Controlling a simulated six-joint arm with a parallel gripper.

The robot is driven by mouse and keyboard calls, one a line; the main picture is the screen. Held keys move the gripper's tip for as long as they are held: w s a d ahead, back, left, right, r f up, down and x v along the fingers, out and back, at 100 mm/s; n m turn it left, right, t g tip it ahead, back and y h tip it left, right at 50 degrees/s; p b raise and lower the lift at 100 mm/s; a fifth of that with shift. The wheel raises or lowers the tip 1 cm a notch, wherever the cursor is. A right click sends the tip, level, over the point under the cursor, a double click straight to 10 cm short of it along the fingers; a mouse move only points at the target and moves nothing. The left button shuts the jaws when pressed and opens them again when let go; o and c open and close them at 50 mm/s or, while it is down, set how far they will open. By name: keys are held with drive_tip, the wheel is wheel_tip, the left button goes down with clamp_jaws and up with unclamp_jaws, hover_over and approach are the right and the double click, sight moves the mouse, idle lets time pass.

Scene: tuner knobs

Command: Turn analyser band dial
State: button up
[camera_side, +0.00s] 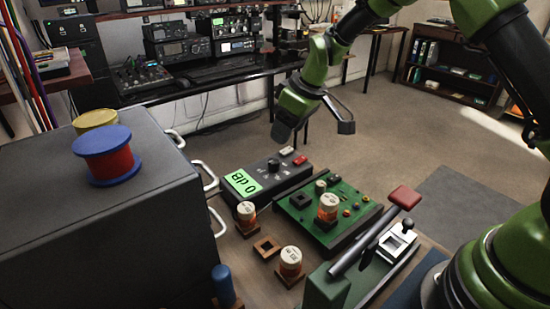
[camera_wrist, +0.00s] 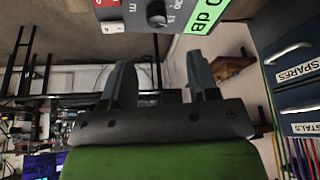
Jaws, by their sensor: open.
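The analyser (camera_side: 265,182) is a dark box on the bench with a green display (camera_side: 243,182) reading "0 dB" and a red and a white button at its far end. Its dark round band dial (camera_side: 274,165) stands on the top face. In the wrist view the dial (camera_wrist: 157,12) is at the top edge, partly cut off, beside the green display (camera_wrist: 207,15). My gripper (camera_side: 312,128) is above and beyond the analyser in the side view, apart from the dial. In the wrist view its fingers (camera_wrist: 158,70) are spread with nothing between them.
A green circuit board (camera_side: 325,205) with a labelled can lies right of the analyser. Other labelled cans (camera_side: 290,260) stand in front, near a lever press with a red handle (camera_side: 404,196). A grey drawer cabinet (camera_side: 110,220) with protruding handles and spools on top stands left.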

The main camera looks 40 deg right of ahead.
sight(274, 161)
drive_tip(key=shift+n, duration=0.3)
drive_tip(key=x, duration=0.9)
drive_tip(key=shift+w+d+f, duration=0.1)
drive_tip(key=shift+d+f, duration=0.05)
drive_tip(key=shift+f, duration=0.2)
drive_tip(key=c, duration=0.9)
